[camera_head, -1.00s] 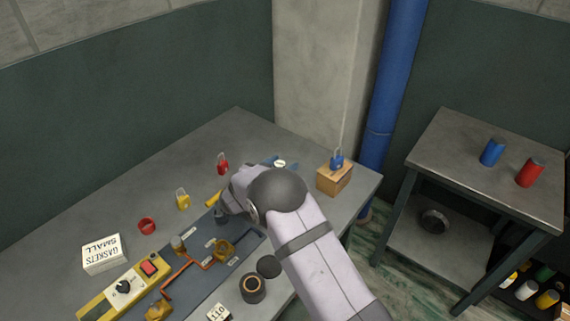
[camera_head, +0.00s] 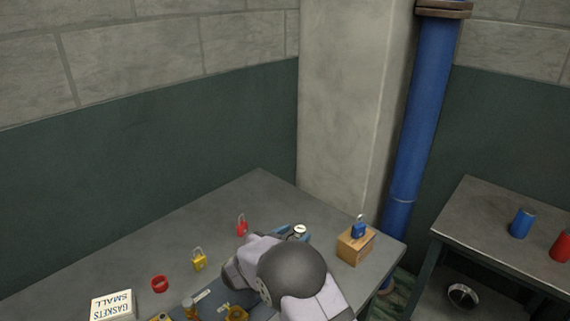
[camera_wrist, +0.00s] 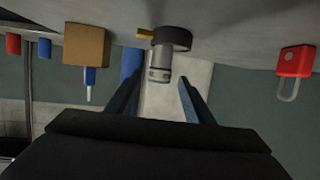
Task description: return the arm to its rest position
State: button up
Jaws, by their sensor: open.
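My gripper (camera_head: 283,231) is at the far part of the workbench (camera_head: 170,250), partly hidden by my own arm in the head view. In the wrist view my gripper (camera_wrist: 160,88) shows two blue fingers apart, with nothing clamped between them. A small gauge-like piece with a pale round face (camera_head: 300,231) is beside the fingers. In the wrist view a metal stem with a dark round part (camera_wrist: 160,60) lies just beyond the fingertips, apparently the same piece. I cannot tell whether the fingers touch it.
A wooden block (camera_head: 356,246) with a blue padlock (camera_head: 359,230) stands right of my gripper. A blue pipe (camera_head: 415,130) and side table (camera_head: 490,225) stand right.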

jog(key=r+y, duration=0.1)
jog(key=w+r+n+y, duration=0.1)
jog(key=r+t, duration=0.1)
jog(key=r, duration=0.1)
jog(key=shift+w+a+y, duration=0.2)
jog(key=shift+w+y, duration=0.2)
jog(key=s+d+f+n+g+y, duration=0.1)
jog(key=s+d+n+g, duration=0.1)
jog(key=s, duration=1.1)
jog(key=s+d+f+n+g+y+p, duration=0.1)
jog(key=s+d+g, duration=0.4)
jog(key=s, duration=0.7)
jog(key=s+d+f+n+g+y+p, duration=0.1)
jog(key=s+g, duration=0.4)
jog(key=s, duration=0.8)
jog(key=d+f+n+y, duration=0.1)
jog(key=d+n+y, duration=0.1)
jog(key=shift+s+d+g, duration=0.3)
jog(key=shift+d+g, duration=0.05)
jog(key=shift+g, duration=0.05)
